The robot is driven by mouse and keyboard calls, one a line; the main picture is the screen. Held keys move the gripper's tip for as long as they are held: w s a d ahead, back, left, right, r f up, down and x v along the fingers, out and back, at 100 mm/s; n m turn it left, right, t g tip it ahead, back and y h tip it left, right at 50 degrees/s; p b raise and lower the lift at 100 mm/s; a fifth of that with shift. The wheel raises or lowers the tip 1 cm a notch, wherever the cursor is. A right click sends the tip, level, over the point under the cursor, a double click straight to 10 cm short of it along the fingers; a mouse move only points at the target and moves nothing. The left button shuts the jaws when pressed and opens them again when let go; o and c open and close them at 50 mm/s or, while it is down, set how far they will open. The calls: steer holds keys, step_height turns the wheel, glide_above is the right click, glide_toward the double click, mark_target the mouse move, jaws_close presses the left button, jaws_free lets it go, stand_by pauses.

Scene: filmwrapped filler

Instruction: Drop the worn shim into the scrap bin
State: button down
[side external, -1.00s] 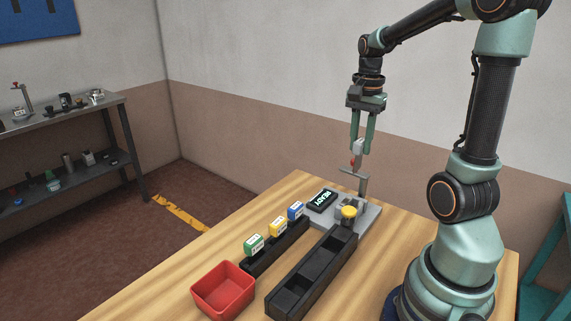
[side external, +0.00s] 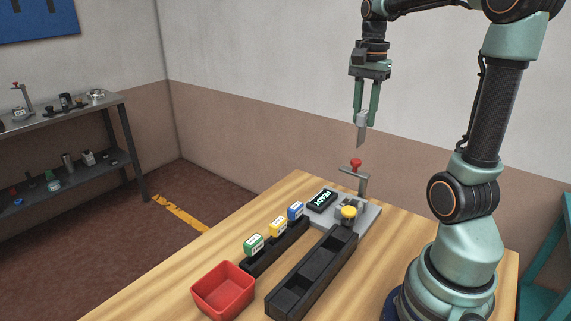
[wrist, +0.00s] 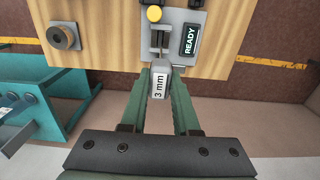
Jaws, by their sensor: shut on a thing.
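My gripper (side external: 363,108) is shut on a grey shim (side external: 361,137), held upright in the air above the fixture, clear of its red-knobbed post. In the wrist view my gripper (wrist: 159,72) has the shim's light grey head (wrist: 159,84), marked "3 mm", between its fingers. Any wear on the shim is too small to tell. The red, open-topped scrap bin (side external: 223,303) stands at the near left of the table, well away from my gripper. Its visible inside looks empty.
The grey fixture (side external: 368,220) has a red-knobbed post (side external: 356,166), a yellow button (side external: 348,212) and a READY display (side external: 321,200). A rack holds green (side external: 254,245), yellow (side external: 278,227) and blue (side external: 296,210) labelled blocks. A long black compartment tray (side external: 330,264) lies beside it.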

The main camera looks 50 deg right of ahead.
steer(key=r, duration=0.4)
steer(key=shift+w+a+r, duration=0.1)
steer(key=shift+w+a, duration=0.2)
steer(key=w+a, duration=0.5)
steer(key=a, duration=0.8)
steer(key=w+a, duration=0.4)
steer(key=a, duration=0.9)
steer(key=s+a, duration=0.2)
steer(key=a, duration=0.9)
steer(key=shift+w+d+f, duration=0.1)
steer(key=shift+d+f, duration=0.05)
steer(key=shift+f, duration=4.25)
steer(key=shift+w+d+f, duration=0.1)
steer(key=shift+d+f, duration=0.05)
steer(key=shift+f, duration=4.2)
steer(key=shift+d+f, duration=0.15)
steer(key=shift+f, duration=4.25)
steer(key=c, duration=0.6)
jaws_free()
